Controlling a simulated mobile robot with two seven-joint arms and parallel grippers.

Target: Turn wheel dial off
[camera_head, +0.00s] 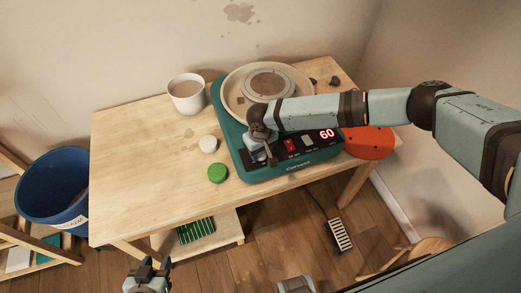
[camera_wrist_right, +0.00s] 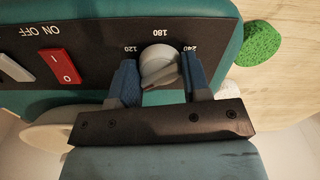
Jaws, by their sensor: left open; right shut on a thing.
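The teal pottery wheel (camera_head: 283,173) stands on the table, its display (camera_head: 327,134) reading a red 60. In the right wrist view, the white wheel dial (camera_wrist_right: 158,62) sits on the black panel among the marks 120, 180 and 240. My right gripper (camera_wrist_right: 161,80) has its blue fingers on both sides of the dial and is shut on it. In the head view my right gripper (camera_head: 262,150) hides the dial. A red switch (camera_wrist_right: 65,66) is beside the dial. My left gripper (camera_head: 148,266) is open and empty at the bottom edge, below the table.
A white cup (camera_head: 187,96), a white lump (camera_head: 208,144) and a green sponge (camera_head: 217,173) are left of the wheel. An orange-red object (camera_head: 370,142) lies right of it. A blue bucket (camera_head: 52,190) stands left of the table. The table's left part is clear.

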